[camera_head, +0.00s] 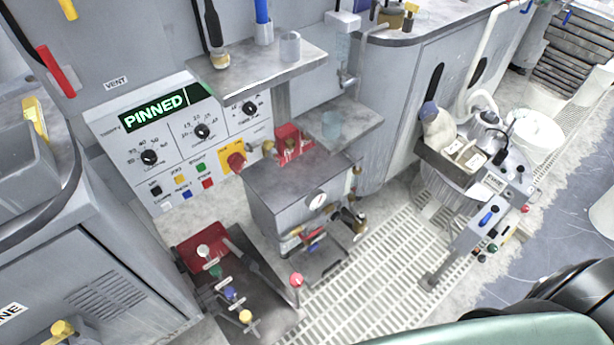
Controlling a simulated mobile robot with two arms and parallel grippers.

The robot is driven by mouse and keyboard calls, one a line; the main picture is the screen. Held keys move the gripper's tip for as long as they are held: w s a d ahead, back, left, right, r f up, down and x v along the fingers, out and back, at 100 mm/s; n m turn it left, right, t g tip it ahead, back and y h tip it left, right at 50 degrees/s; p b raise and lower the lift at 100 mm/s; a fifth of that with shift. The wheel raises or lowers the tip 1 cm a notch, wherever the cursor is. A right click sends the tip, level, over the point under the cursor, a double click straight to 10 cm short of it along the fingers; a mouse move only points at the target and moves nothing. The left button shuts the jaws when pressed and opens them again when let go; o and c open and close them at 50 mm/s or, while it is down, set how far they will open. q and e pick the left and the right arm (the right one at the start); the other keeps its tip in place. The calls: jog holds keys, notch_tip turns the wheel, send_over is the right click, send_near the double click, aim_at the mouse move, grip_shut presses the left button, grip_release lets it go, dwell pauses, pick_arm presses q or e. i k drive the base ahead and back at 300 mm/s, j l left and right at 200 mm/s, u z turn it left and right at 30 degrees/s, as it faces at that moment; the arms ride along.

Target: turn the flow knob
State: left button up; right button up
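A white control panel (172,170) stands upright against the wall on the left and carries three black dial knobs with scales. They are the left knob (149,157), the middle knob (202,131) and the right knob (249,108). Their small labels are too small to read, so I cannot tell which is the flow knob. A green-lit display (154,111) above them reads "PINNED". Coloured square buttons (181,179) sit below the knobs, beside a red knob (235,162) on a yellow plate. Neither of my grippers shows in this view.
A metal shelf (270,75) with bottles juts out above the panel's right end. A grey box (292,190) with a gauge stands right of the panel. A tray of coloured-topped valves (262,285) lies below. A counter (35,235) fills the left edge. Floor grating (370,265) is open centre-right.

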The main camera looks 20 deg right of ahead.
aim_at(336, 216)
jog(key=l+z, duration=0.1)
jog(key=z, duration=0.75)
jog(key=k+l, duration=0.05)
